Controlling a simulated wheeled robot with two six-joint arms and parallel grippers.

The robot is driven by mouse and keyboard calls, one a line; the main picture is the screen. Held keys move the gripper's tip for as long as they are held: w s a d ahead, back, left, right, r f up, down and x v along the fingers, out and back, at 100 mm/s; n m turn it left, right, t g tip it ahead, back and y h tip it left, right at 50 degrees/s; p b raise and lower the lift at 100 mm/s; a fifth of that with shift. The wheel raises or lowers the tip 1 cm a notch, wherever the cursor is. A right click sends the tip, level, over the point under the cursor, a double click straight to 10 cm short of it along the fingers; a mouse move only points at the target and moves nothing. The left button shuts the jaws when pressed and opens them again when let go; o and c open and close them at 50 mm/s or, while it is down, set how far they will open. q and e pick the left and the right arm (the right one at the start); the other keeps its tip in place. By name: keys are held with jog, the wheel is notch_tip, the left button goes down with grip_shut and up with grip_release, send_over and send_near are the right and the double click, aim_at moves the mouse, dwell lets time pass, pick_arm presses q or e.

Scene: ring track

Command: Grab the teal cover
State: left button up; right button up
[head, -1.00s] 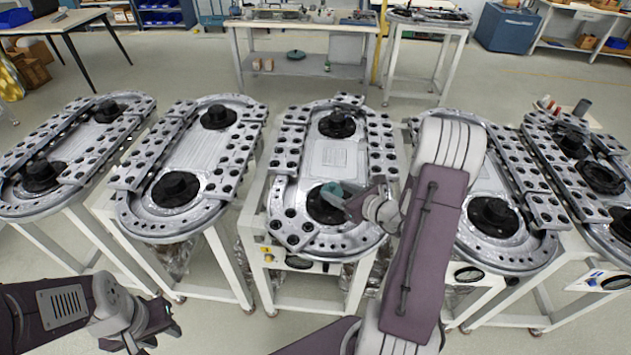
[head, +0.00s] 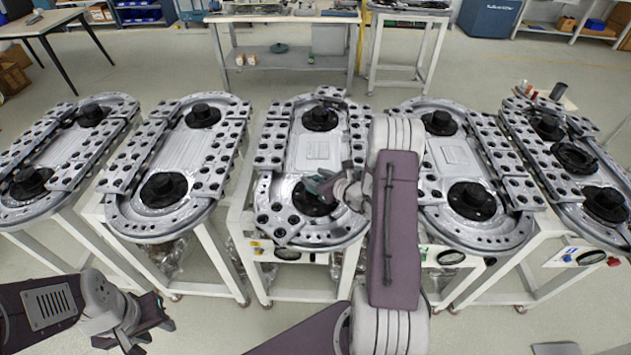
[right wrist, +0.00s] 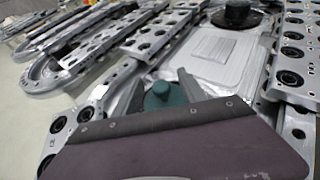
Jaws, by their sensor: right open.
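The teal cover (right wrist: 163,96) is a round piece with a raised knob, in the right wrist view between the fingers of my right gripper (right wrist: 162,92). The fingers stand apart on either side of it; whether they touch it is unclear. In the head view the teal cover (head: 313,185) shows as a small patch over the near black hub of the middle ring track (head: 322,230). My right gripper (head: 323,184) and arm partly hide it. My left gripper (head: 150,331) hangs at the lower left, away from the tracks; its jaw opening is not clear.
More ring tracks on white stands are to the left (head: 180,225) and right (head: 465,237). A workbench (head: 285,18) stands behind, with another round teal piece (head: 279,48) on its lower shelf. The floor between bench and tracks is clear.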

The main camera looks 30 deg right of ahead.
aim_at(316, 176)
jog(key=shift+w+f, duration=0.1)
jog(key=shift+w, duration=0.05)
jog(key=shift+s, duration=0.2)
jog(key=c, duration=0.3)
jog(key=shift+d, duration=0.1)
jog(key=c, duration=0.5)
grip_shut()
jog(key=shift+r, duration=0.6)
notch_tip(316, 176, up, 3)
jog(key=shift+w+f+b, duration=0.1)
jog(key=shift+b, duration=0.3)
jog(key=s+d+r, duration=0.6)
jog(key=d+r, duration=0.1)
jog(key=d, duration=0.2)
jog(key=shift+s+d+r, duration=0.15)
jog(key=shift+s+d, duration=0.05)
jog(key=shift+d, duration=0.1)
